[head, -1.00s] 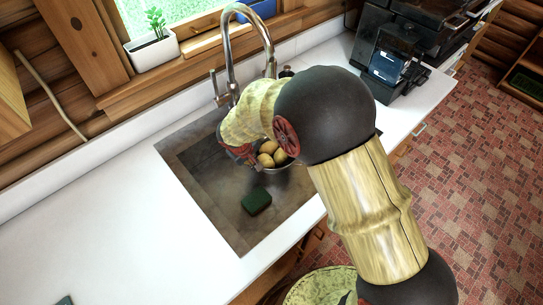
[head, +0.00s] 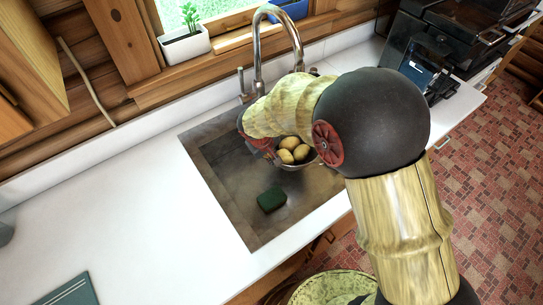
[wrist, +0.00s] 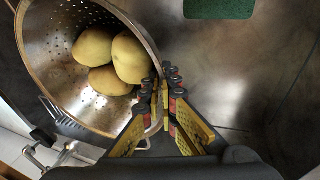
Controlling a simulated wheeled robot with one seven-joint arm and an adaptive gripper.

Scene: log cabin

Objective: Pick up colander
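The colander (wrist: 62,40) is a metal bowl with small holes, holding several potatoes. In the wrist view it fills the upper left; in the head view only a part of the colander (head: 291,167) shows in the sink, behind my arm. My gripper (wrist: 161,92) has its fingers close together on the colander's right rim, with the rim running between the fingertips. In the head view my gripper (head: 268,149) is mostly hidden by my wrist, at the colander's left side.
The sink (head: 235,181) has a dark green sponge (head: 271,200) on its floor, apart from the colander. A curved faucet (head: 257,50) stands behind, close to my arm. A black appliance (head: 440,50) stands at right.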

